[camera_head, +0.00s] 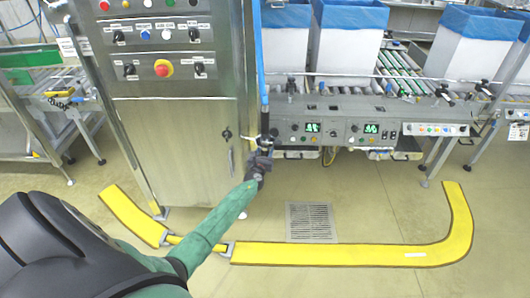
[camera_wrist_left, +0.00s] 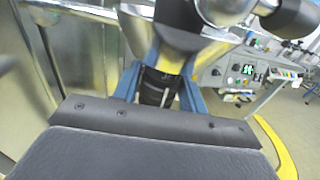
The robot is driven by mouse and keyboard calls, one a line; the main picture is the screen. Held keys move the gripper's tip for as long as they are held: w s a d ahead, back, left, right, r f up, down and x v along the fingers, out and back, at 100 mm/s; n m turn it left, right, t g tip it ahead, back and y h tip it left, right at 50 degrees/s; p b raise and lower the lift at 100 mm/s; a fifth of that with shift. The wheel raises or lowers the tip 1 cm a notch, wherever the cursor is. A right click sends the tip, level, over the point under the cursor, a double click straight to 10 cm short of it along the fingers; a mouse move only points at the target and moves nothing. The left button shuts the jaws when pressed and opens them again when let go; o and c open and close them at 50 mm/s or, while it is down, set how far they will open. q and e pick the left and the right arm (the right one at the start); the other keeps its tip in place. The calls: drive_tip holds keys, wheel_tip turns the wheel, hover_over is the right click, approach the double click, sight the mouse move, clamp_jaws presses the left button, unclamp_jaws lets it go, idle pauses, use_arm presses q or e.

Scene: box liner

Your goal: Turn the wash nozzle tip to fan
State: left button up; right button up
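The wash nozzle (camera_head: 264,128) hangs upright at the end of a blue hose, beside the right edge of the steel cabinet. My left gripper (camera_head: 263,158) is at the lower end of the nozzle. In the left wrist view, its two blue fingers (camera_wrist_left: 160,92) stand close on either side of the dark, ribbed nozzle tip (camera_wrist_left: 158,86) and look shut on it. The tip's setting cannot be read. My right gripper is not in view.
The steel cabinet (camera_head: 185,150) with knobs and a red emergency button (camera_head: 162,68) stands left of the nozzle. A control panel (camera_head: 345,130) and blue-lined white boxes (camera_head: 342,45) are to the right. Yellow floor marking (camera_head: 330,254) and a drain grate (camera_head: 311,222) lie on open floor.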

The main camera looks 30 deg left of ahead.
use_arm(q)
drive_tip(key=c, duration=0.6)
drive_tip(key=shift+o, duration=0.2)
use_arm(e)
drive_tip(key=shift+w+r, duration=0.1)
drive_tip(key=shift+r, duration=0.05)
